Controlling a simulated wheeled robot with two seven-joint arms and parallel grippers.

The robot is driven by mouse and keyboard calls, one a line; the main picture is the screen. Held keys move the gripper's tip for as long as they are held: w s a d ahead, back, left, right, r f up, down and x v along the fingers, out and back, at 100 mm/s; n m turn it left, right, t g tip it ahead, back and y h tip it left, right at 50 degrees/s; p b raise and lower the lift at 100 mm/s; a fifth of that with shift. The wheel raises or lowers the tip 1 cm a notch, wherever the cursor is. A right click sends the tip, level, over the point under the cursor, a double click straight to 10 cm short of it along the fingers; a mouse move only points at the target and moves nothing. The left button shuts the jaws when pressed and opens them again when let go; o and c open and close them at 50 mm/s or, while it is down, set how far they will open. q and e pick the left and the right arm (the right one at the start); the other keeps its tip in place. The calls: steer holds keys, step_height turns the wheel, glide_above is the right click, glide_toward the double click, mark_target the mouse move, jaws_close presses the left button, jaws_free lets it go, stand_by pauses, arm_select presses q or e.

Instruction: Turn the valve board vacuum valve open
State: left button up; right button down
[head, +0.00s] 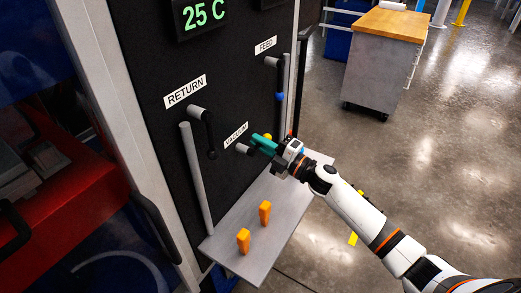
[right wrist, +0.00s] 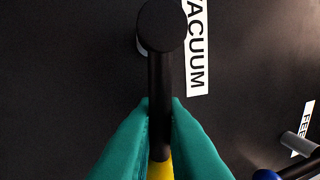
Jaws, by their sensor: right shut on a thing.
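The vacuum valve (head: 243,149) sits on the black valve board (head: 235,80) under the VACUUM label (head: 236,134). In the right wrist view its black lever (right wrist: 160,75) runs from a round hub at the top down to a yellow end. My right gripper (head: 262,144), with teal fingers, is shut on this lever, one finger on each side (right wrist: 160,108). The yellow end shows between the fingers. In the head view the gripper hides most of the lever. My left gripper is not in view.
The return valve (head: 210,130) is to the left and the feed valve (head: 280,80), with a blue end, is above right. A cart (head: 380,65) stands back right; the floor between is clear.

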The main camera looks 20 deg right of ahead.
steer(key=shift+r+n, duration=0.25)
steer(key=shift+n, duration=0.45)
steer(key=c, duration=1.5)
jaws_free()
steer(key=shift+c, duration=0.2)
steer(key=b+v, duration=0.2)
steer(key=v, duration=1)
steer(key=shift+b, duration=0.3)
steer(key=shift+d, duration=0.1)
